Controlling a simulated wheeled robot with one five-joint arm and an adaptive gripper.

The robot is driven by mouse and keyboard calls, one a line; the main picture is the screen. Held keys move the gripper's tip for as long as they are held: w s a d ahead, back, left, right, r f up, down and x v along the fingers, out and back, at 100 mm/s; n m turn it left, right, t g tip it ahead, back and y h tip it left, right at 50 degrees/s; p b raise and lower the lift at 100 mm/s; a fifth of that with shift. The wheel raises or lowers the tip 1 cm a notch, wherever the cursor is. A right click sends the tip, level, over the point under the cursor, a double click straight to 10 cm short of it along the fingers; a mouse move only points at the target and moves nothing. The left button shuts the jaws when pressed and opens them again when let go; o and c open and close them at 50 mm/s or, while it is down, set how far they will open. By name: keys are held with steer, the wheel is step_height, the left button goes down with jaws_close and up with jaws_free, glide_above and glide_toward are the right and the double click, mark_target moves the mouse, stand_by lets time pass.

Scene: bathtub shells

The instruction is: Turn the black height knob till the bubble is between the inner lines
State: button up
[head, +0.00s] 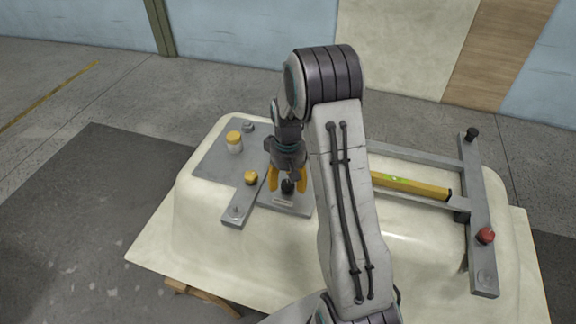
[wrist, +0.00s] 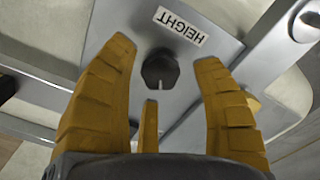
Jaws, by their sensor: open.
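The black height knob (wrist: 160,70) is a faceted knob with a pale line on it, on a grey plate beside a label (wrist: 181,31) reading HEIGHT. It also shows in the head view (head: 288,187), below my gripper (head: 287,180). In the wrist view my gripper (wrist: 164,65) is open, with its yellow fingers on either side of the knob. A yellow level (head: 410,187) with a small green vial (head: 394,178) lies across the grey frame at the right. The bubble and lines are too small to make out.
The frame sits on a cream tub shell (head: 400,245). A red knob (head: 486,236) and a black knob (head: 472,134) are on the right bar. A yellow knob (head: 251,177) and a yellow-capped jar (head: 234,142) stand left of my gripper. My arm hides the middle.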

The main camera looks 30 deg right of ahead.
mark_target(287, 184)
step_height(287, 184, up, 11)
stand_by(0.5)
steer(key=shift+a+f, duration=0.1)
stand_by(0.7)
